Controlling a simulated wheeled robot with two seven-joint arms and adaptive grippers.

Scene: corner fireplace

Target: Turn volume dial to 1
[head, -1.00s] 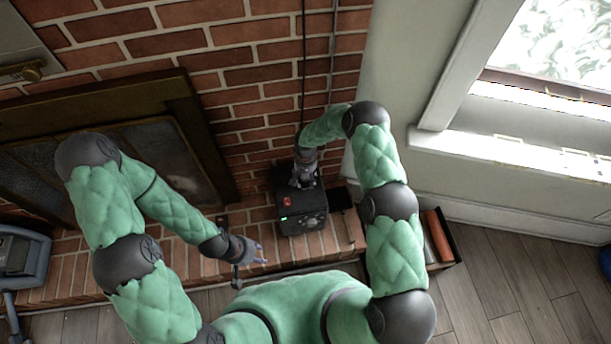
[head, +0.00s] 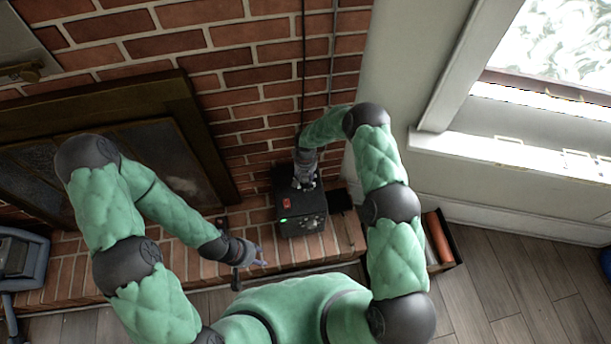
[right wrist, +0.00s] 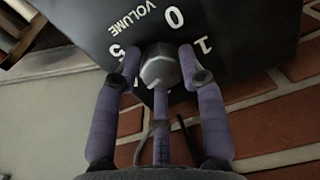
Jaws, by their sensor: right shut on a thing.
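The volume dial (right wrist: 160,70) is a grey faceted knob on a black box (head: 313,208). In the right wrist view it sits beside the printed word VOLUME and the numbers 0, 1 and 5. My right gripper (right wrist: 160,84) has its purple fingers around the dial, shut on it. Which number the dial points to cannot be told. In the head view my right gripper (head: 304,182) is at the top of the box and hides the dial. My left gripper (head: 257,259) hangs apart from the box, at its lower left, with its finger opening unclear.
The box stands on a brick hearth (head: 190,262) against a brick wall (head: 240,55). It carries a red switch (head: 286,203) and a green light (head: 284,221). A dark fireplace (head: 140,160) is at the left. An open tray with an orange-brown item (head: 439,236) lies at the right.

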